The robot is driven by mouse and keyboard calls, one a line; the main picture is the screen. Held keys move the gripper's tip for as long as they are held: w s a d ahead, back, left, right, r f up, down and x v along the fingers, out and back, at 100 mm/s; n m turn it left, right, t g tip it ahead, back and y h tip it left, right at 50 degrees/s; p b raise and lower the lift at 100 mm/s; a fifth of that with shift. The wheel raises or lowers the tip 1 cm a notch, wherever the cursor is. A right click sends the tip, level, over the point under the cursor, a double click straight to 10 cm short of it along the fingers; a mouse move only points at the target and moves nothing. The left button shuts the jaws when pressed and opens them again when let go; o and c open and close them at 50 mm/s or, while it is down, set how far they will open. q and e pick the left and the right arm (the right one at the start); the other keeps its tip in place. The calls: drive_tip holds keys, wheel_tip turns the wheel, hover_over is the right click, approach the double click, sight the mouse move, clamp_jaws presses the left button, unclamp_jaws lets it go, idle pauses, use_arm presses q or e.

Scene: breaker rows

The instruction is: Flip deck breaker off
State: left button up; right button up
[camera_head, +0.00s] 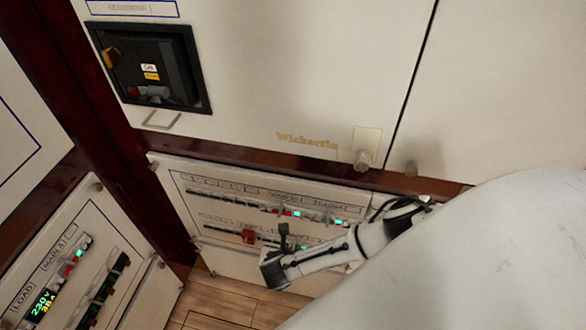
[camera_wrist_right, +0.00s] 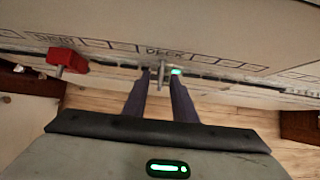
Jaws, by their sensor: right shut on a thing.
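The deck breaker's small metal lever (camera_wrist_right: 162,70) shows in the right wrist view just below the DECK label (camera_wrist_right: 166,50) on the cream panel. A green light (camera_wrist_right: 177,71) glows beside it. My right gripper (camera_wrist_right: 160,80) has its two dark fingers on either side of the lever and is shut on it. In the head view the right gripper (camera_head: 283,236) is at the lower row of the breaker panel (camera_head: 220,262); its jaw hides part of that row. My left gripper is not in view.
A red block-like cover (camera_wrist_right: 66,60) sticks out left of the lever in the same row; it also shows in the head view (camera_head: 249,237). An upper breaker row (camera_head: 296,213) lies above. A load panel (camera_head: 45,303) with a lit display stands at lower left. Wooden floor (camera_head: 235,307) lies below.

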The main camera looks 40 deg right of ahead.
drive_tip(key=shift+s+a+f+t+h+b, duration=0.2)
drive_tip(key=shift+f+t+h+b, duration=0.15)
drive_tip(key=shift+f, duration=0.15)
use_arm(q)
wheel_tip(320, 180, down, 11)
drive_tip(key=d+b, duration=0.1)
drive_tip(key=b, duration=1.3)
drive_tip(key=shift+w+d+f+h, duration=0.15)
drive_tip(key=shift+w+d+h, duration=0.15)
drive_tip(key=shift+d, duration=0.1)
use_arm(e)
drive_tip(key=f+t+h, duration=0.1)
drive_tip(key=t+h, duration=0.1)
drive_tip(key=f+t+h, duration=0.1)
drive_tip(key=t+h, duration=0.1)
drive_tip(key=f+t+h, duration=0.2)
drive_tip(key=h, duration=0.1)
drive_tip(key=shift+s+a, duration=0.15)
drive_tip(key=shift+a, duration=0.05)
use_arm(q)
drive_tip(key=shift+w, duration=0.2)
use_arm(e)
drive_tip(key=o, duration=1)
drive_tip(key=shift+o, duration=0.2)
drive_tip(key=shift+a, duration=0.1)
